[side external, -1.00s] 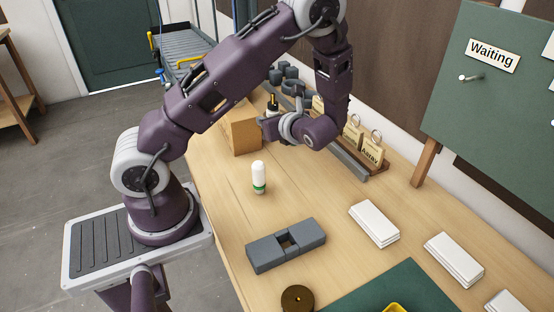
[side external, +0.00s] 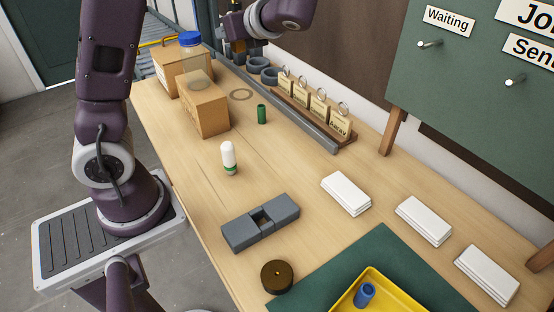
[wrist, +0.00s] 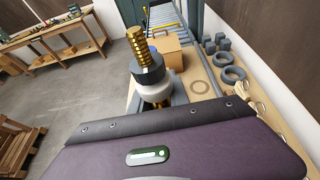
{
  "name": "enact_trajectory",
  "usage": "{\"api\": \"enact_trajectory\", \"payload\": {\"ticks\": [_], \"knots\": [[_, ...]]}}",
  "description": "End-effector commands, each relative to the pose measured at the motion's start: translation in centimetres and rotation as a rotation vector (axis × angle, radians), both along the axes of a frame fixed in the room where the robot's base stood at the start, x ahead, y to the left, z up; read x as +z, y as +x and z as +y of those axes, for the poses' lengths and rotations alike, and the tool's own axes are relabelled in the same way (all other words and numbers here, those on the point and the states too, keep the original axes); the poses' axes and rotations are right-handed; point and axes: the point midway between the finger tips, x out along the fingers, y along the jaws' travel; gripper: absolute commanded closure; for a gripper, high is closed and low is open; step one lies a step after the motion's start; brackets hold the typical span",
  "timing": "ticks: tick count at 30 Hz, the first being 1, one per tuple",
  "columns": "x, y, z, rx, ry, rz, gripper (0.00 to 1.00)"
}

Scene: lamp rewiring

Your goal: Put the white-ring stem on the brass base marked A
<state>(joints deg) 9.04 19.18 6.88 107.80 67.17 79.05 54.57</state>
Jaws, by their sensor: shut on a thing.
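My gripper (side external: 237,46) is at the top of the side view, above the far end of the bench and partly cut off by the frame. In the wrist view its grey fingers (wrist: 157,104) are shut around a stem (wrist: 138,46) with a ribbed brass shaft, a dark collar and a white ring (wrist: 155,92). The stem is held above the bench, slightly tilted in that view. A round dark-brass base (side external: 277,276) with a centre hole lies at the near side of the bench, well away from my gripper. Its mark is not legible.
A grey slotted block (side external: 260,222) and a white-and-green cylinder (side external: 229,158) stand mid-bench. Cardboard boxes (side external: 200,108), a green cylinder (side external: 262,114) and a tag rack (side external: 312,110) are farther back. A yellow tray (side external: 400,300) holds a blue part. White stacks (side external: 346,194) lie right.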

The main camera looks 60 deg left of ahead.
Motion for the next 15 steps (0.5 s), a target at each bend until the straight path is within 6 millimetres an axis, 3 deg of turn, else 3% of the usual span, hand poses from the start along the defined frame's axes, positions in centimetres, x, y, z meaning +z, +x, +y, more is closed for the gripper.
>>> {"api": "enact_trajectory", "payload": {"ticks": [8, 11, 15], "knots": [[-7.2, -0.4, -4.7, 0.119, 0.002, 0.01, 1.0], [-10.7, -1.3, -7.7, 0.223, 0.001, 0.011, 1.0], [-15.5, -3.5, -13.8, 0.486, 0.001, 0.013, 1.0]]}}
